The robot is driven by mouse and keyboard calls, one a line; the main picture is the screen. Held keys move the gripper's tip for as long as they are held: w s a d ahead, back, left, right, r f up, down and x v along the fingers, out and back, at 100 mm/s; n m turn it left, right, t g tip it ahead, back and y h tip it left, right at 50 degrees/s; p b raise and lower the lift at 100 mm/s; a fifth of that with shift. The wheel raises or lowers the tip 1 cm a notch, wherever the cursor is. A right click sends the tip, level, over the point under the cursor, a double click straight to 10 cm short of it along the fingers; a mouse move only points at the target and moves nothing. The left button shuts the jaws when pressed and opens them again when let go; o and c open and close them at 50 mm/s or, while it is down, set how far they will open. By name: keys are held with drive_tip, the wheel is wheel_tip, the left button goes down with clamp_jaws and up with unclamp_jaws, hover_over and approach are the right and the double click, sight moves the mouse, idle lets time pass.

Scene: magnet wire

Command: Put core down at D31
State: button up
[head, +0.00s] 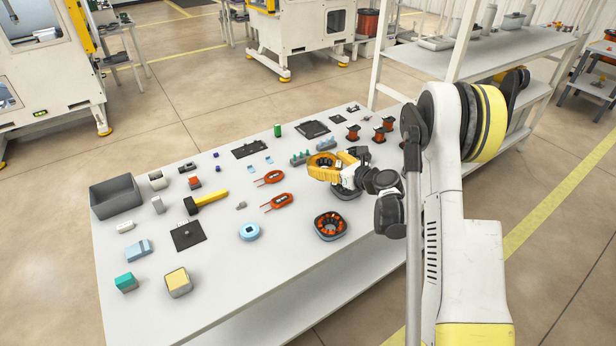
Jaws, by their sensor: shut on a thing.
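My gripper (336,171), with yellow fingers, is shut on a ring-shaped core (321,159) with orange-brown windings. The core appears to be above the right part of the table (285,245), but its exact height is hard to tell. A similar wound core (330,226) sits on the table nearer the front edge. Another dark round piece (346,192) lies below my gripper and is partly hidden by it. No D31 label is readable.
Green-topped parts (300,158) stand just left of the held core. Copper spools (353,132) stand behind it. The table's front middle is clear.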

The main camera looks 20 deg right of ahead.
drive_tip(key=shift+w+d, duration=0.1)
drive_tip(key=shift+d, duration=0.3)
drive_tip(key=shift+w+f, duration=0.25)
drive_tip(key=shift+f, duration=0.05)
drive_tip(key=b, duration=0.5)
hover_over(301, 183)
wheel_tip(301, 183, down, 6)
drive_tip(key=shift+w+d+f, duration=0.1)
drive_tip(key=shift+w+f, duration=0.05)
drive_tip(key=shift+f, duration=0.1)
wheel_tip(301, 183, down, 4)
drive_tip(key=shift+f+b, duration=0.1)
drive_tip(key=shift+b, duration=0.85)
drive_tip(key=o, duration=1.2)
drive_tip(key=shift+c, duration=0.2)
